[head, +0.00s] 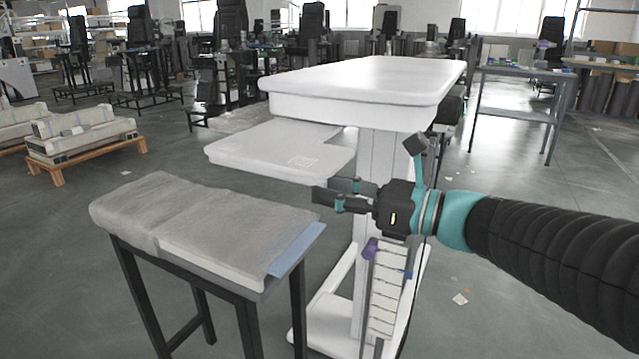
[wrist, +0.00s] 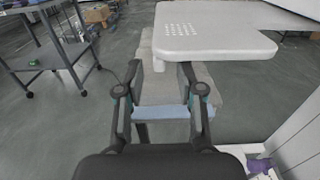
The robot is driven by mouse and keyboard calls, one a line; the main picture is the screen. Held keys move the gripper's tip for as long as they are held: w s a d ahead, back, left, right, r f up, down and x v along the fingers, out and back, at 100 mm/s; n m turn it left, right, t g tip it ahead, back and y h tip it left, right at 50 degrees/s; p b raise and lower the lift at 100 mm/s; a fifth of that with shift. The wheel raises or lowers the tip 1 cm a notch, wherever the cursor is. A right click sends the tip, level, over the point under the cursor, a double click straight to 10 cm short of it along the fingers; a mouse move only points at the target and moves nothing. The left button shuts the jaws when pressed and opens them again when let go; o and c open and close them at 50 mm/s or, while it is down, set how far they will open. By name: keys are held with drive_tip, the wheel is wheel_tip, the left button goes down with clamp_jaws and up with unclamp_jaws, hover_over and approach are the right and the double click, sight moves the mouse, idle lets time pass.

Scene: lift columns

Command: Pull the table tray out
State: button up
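The white table tray (head: 265,150) sticks out to the left from under the white tabletop (head: 365,78), with a patch of small marks near its front corner. In the wrist view the tray (wrist: 215,46) lies at the upper right, its rounded corner above the right finger. My gripper (head: 338,192) is just below and in front of the tray's right front corner in the head view. In the wrist view my gripper (wrist: 161,76) has its fingers apart with nothing between them. The right fingertip is close to the tray's edge; I cannot tell whether they touch.
A dark-legged bench with a grey cloth-like cover (head: 190,220) and a blue strip (head: 297,250) stands below and left of the tray. The white column (head: 380,160) and its foot stand behind my gripper. A metal table (head: 520,72) stands at the back right.

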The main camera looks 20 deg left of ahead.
drive_tip(key=shift+s+d, duration=0.2)
drive_tip(key=shift+d, duration=2.35)
drive_tip(key=s+d+f+n+h, duration=0.35)
drive_tip(key=f+n+h, duration=0.2)
drive_tip(key=f, duration=0.25)
drive_tip(key=s+d+f+n+h, duration=0.2)
drive_tip(key=d+f+n+h, duration=0.3)
drive_tip(key=f, duration=0.4)
drive_tip(key=s+d+n+t+h+p, duration=0.1)
drive_tip(key=s+d+n+t+h, duration=0.1)
drive_tip(key=d, duration=0.8)
drive_tip(key=s+d+r+n+t+h+p, duration=0.1)
drive_tip(key=s+d+n+h, duration=0.3)
drive_tip(key=d, duration=0.5)
drive_tip(key=shift+s+d+n+t+h+p, duration=0.15)
drive_tip(key=shift+d+n+t+h+p, duration=0.2)
drive_tip(key=shift+n+t+h+p, duration=0.6)
